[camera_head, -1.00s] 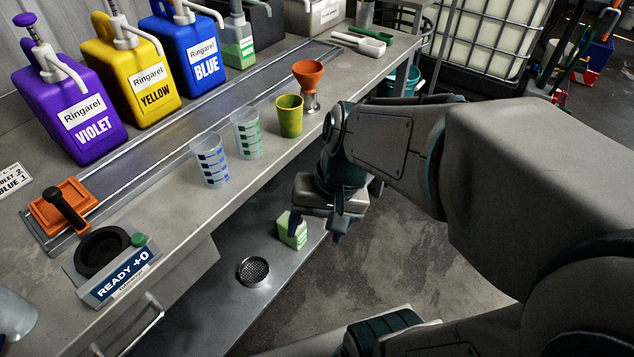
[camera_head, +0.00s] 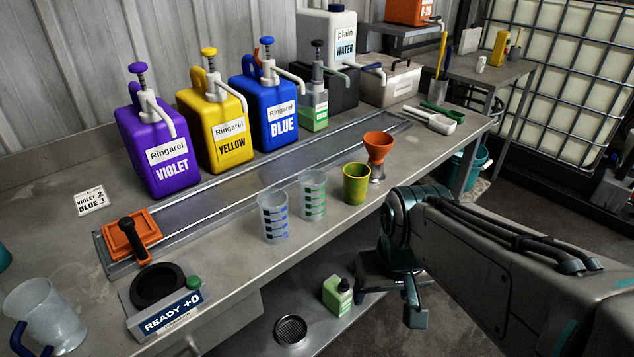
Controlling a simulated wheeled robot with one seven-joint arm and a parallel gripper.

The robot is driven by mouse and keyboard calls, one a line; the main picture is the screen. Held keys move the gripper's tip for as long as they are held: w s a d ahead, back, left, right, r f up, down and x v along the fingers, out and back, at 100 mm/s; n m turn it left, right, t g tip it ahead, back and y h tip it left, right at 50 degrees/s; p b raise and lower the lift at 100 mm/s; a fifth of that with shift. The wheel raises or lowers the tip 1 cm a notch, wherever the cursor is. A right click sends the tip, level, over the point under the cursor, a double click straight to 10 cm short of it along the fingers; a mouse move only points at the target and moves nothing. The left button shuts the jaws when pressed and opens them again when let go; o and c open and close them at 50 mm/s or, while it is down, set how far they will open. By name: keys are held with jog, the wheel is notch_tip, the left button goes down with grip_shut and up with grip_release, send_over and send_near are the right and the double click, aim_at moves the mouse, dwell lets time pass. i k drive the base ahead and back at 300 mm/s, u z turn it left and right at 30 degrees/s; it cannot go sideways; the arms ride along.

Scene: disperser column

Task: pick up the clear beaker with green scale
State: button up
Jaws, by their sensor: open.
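The clear beaker with green scale (camera_head: 313,196) stands upright near the front edge of the bench. A similar clear beaker with blue scale (camera_head: 274,216) stands just to its left, and a yellow-green cup (camera_head: 356,184) stands to its right. My gripper (camera_head: 395,312) hangs in front of the bench, to the right of and below the green-scale beaker, well apart from it.
An orange funnel (camera_head: 378,148) on a metal stand is beside the yellow-green cup. Violet (camera_head: 158,140), yellow (camera_head: 216,128) and blue (camera_head: 268,112) pump jugs line the back. A scale (camera_head: 168,303) is front left. A green-labelled bottle (camera_head: 337,295) sits on the lower shelf.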

aim_at(312, 182)
jog(key=u, duration=0.55)
jog(key=k, duration=1.3)
jog(key=z, duration=0.25)
jog(key=i, duration=1.65)
jog(key=u, duration=0.85)
